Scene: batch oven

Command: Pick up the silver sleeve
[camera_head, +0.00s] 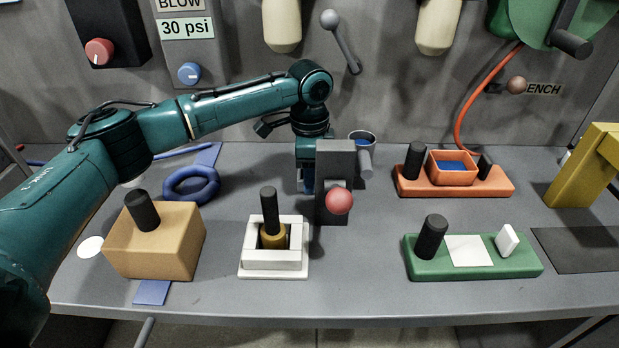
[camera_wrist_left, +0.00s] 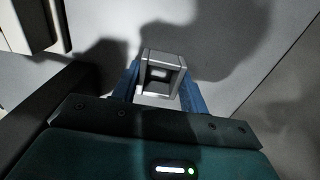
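A hollow, square-edged silver sleeve (camera_wrist_left: 162,68) shows in the left wrist view, between the two blue fingers of my left gripper (camera_wrist_left: 161,88). One finger is on each side, very close to it. I cannot tell whether the fingers touch it. In the head view my left gripper (camera_head: 307,180) points down behind a dark grey block, which partly hides it. I cannot make out the sleeve there. My right gripper is not in view.
The dark grey block (camera_head: 335,163) with a red ball (camera_head: 339,201) stands close to my left gripper. A white square fixture (camera_head: 274,267) is in front, a tan block (camera_head: 165,248) at left. A grey cup (camera_head: 363,137) stands behind. Orange (camera_head: 410,184) and green (camera_head: 472,269) fixtures are at right.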

